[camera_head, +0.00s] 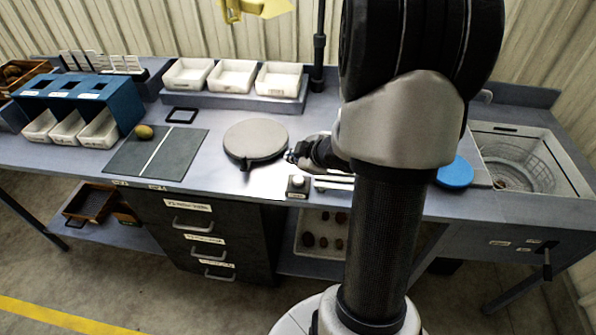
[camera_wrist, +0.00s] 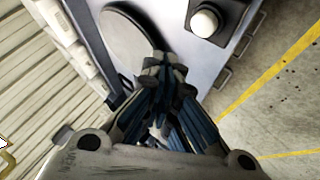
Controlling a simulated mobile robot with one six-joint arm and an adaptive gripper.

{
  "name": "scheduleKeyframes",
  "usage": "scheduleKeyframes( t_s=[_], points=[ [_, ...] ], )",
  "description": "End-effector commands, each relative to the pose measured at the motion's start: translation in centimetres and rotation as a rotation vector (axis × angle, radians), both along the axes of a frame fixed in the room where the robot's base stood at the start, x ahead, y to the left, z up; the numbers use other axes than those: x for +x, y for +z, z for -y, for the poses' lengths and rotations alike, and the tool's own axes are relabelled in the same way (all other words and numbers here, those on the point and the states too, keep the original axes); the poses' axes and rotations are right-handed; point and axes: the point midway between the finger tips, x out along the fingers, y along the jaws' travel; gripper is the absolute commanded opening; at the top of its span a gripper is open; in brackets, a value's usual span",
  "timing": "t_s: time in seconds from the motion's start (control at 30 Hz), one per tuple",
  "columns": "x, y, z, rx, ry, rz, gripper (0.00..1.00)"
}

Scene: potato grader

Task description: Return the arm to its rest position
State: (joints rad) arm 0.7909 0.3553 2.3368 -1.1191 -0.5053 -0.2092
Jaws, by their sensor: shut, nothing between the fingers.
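My arm rises in front of the bench and covers part of its right side in the head view. My gripper (camera_head: 290,156) reaches left from behind the arm, above the bench beside the round grey disc (camera_head: 256,138). In the wrist view my gripper (camera_wrist: 163,62) has its fingers together with nothing between them. The disc (camera_wrist: 131,40) lies just beyond the fingertips there. I cannot tell whether the fingers touch its edge or handle.
White trays (camera_head: 232,77) line the back, a blue rack (camera_head: 118,100) stands left, a blue disc (camera_head: 456,172) and basin (camera_head: 520,160) right.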

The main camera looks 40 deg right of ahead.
Motion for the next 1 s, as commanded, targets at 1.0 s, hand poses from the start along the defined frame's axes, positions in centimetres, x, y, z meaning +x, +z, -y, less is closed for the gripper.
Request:
scheduleKeyframes(
  t_s=[1.0],
  points=[
    [-1.7,11.6,-6.2,-0.007,-0.326,-0.02,0.0]
  ],
)
